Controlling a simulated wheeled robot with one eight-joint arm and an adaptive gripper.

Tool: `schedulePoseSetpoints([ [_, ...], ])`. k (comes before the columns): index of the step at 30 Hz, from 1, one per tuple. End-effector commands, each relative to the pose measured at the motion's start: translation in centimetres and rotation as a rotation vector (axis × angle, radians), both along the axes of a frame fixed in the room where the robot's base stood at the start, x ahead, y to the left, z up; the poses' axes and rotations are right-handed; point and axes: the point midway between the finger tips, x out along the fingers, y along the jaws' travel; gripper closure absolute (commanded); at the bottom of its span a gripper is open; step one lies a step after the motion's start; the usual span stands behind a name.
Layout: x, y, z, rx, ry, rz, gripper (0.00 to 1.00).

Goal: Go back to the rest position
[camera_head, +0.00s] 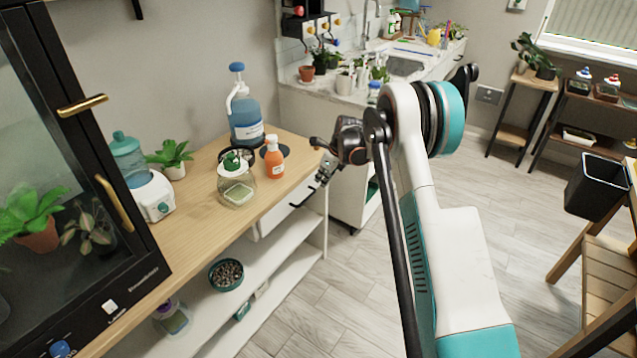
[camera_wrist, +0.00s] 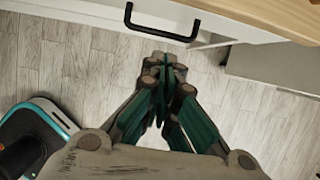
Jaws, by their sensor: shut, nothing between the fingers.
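My gripper (camera_head: 322,176) is at the end of my raised arm, in front of the right end of the wooden counter (camera_head: 213,196). In the wrist view the fingers of my gripper (camera_wrist: 164,66) are together, with nothing between them. They point toward the grey plank floor (camera_wrist: 50,62), just below a black drawer handle (camera_wrist: 160,30) in that picture. The gap between fingertips and handle is hard to judge. The gripper holds nothing.
On the counter stand a blue pump bottle (camera_head: 245,115), an orange bottle (camera_head: 273,158), a glass jar (camera_head: 236,182) and a small plant (camera_head: 172,158). A dark glass cabinet (camera_head: 75,230) stands at left. A black bin (camera_head: 594,188) is at right. Floor (camera_head: 345,300) beside the counter is clear.

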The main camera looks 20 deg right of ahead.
Motion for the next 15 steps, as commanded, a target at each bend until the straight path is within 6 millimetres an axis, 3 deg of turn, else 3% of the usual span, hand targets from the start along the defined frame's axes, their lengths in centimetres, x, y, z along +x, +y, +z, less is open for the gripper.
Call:
schedulePoseSetpoints([
  [8,-0.4,-0.1,1.2,-0.007,-0.006,0.016,1.00],
  [11,-1.0,0.3,3.2,-0.034,-0.027,0.071,1.00],
  [15,-2.9,1.2,7.9,-0.100,-0.077,0.212,1.00],
])
